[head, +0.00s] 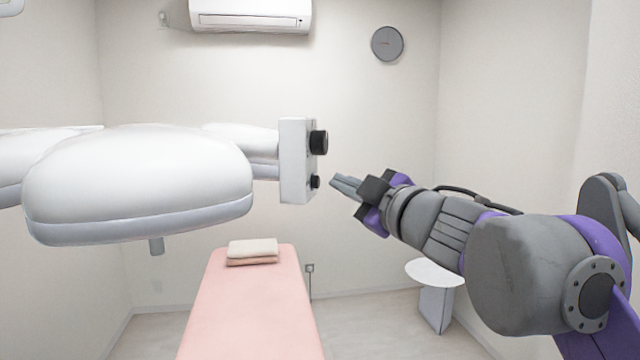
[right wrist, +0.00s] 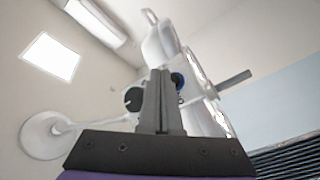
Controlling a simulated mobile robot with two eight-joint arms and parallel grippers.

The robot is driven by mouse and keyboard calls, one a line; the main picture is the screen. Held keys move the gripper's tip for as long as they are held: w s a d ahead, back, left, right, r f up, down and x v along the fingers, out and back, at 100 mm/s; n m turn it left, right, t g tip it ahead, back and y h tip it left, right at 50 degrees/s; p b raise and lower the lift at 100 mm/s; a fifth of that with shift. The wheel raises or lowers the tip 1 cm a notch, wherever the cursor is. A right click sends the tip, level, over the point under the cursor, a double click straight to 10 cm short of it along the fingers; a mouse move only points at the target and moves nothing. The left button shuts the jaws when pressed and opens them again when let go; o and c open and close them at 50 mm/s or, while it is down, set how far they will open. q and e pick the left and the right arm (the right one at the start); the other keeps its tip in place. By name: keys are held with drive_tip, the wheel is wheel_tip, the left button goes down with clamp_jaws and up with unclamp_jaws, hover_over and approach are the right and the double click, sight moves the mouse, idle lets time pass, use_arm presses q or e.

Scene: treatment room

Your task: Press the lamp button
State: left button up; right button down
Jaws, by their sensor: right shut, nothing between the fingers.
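The white lamp (head: 140,185) hangs at the left in the head view, with a white control box (head: 297,160) at its right end. On the box's right side sit a larger black knob (head: 319,142) above and a small black button (head: 315,182) below. My right gripper (head: 335,182) is shut and empty. Its fingertips point left at the small button, with a narrow gap in the picture. In the right wrist view the shut fingers (right wrist: 160,75) stand between a black knob (right wrist: 133,99) and a dark, blue-edged round part (right wrist: 178,80), covering part of the box. My left gripper is out of view.
A pink treatment bed (head: 250,305) with folded towels (head: 252,250) stands below the lamp. A small round white table (head: 435,272) stands at the back right. An air conditioner (head: 250,15) and a clock (head: 387,43) are on the back wall.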

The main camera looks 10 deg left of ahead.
drive_tip(key=shift+d, duration=0.15)
drive_tip(key=d, duration=0.5)
drive_tip(key=shift+s+d, duration=0.35)
drive_tip(key=shift+d, duration=0.05)
